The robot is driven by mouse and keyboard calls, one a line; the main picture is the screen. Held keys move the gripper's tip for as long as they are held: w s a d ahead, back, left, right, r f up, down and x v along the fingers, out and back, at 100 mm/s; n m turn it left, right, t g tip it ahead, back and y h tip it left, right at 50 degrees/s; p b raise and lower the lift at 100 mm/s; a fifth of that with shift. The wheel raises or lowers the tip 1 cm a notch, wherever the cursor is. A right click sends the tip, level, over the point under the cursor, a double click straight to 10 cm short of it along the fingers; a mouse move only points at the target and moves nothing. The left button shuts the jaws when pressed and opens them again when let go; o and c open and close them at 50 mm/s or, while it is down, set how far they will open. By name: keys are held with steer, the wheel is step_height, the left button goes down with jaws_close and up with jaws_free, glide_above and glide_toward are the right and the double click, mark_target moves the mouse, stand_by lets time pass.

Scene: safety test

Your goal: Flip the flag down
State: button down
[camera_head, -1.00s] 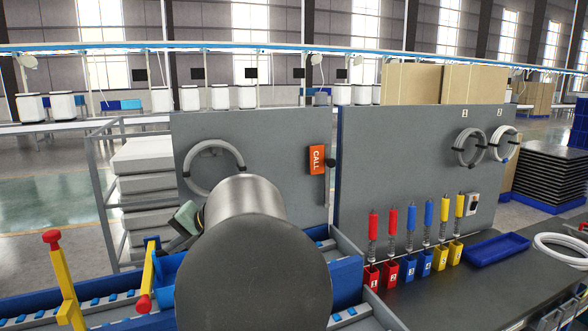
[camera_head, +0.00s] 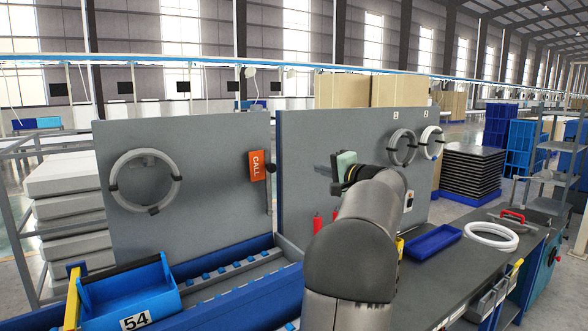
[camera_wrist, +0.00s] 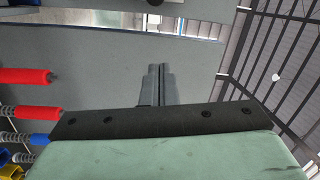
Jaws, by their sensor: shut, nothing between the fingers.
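The orange CALL flag (camera_head: 257,165) stands upright on the front of the left grey panel (camera_head: 205,215), beside a black knob and a thin vertical bar. My gripper (camera_head: 318,170) is to the right of the flag, in front of the right grey panel (camera_head: 300,135), with its fingers pointing left. It is apart from the flag. In the wrist view the two fingers (camera_wrist: 160,85) are together, with nothing between them. The flag does not show in the wrist view.
A white coil (camera_head: 145,153) hangs left of the flag. Red-handled tools (camera_wrist: 25,77) show beside my gripper in the wrist view. A blue bin (camera_head: 128,292) marked 54 stands below the left panel. A dark worktop (camera_head: 440,275) extends at right, with a blue tray (camera_head: 433,241).

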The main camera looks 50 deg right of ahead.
steer(key=w+a+f+p, duration=0.1)
steer(key=w+p, duration=0.3)
steer(key=w, duration=0.7)
steer(key=shift+w, duration=0.3)
steer(key=shift+a, duration=0.15)
